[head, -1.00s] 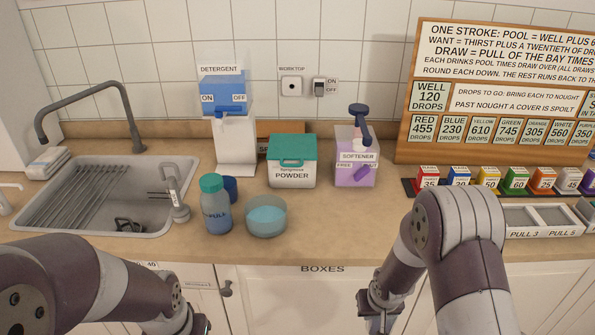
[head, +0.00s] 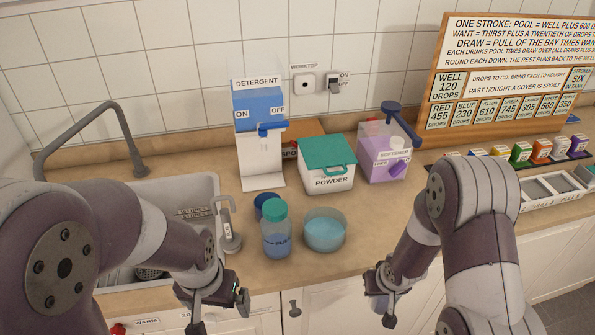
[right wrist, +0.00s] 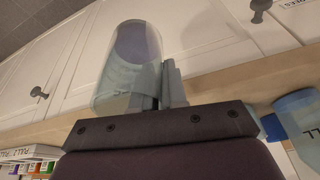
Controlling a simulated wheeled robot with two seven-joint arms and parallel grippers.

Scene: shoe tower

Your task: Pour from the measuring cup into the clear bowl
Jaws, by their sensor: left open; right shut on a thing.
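The clear bowl (head: 325,230) stands on the worktop near its front edge, with blue liquid in it. My right gripper (head: 386,303) is low in front of the worktop, to the right of the bowl and apart from it. In the right wrist view it is shut on a see-through cup (right wrist: 125,78), which I take as the measuring cup. The cup has a purplish round end; I cannot tell how full it is. I cannot make the cup out in the head view. My left gripper (head: 220,312) is open and empty, in front of the worktop, left of the bowl.
A blue bottle with a green cap (head: 275,230) stands close to the bowl's left. Behind are the detergent dispenser (head: 260,150), powder box (head: 326,165) and softener dispenser (head: 383,155). The sink (head: 190,195) is at left, small coloured boxes (head: 522,152) at right.

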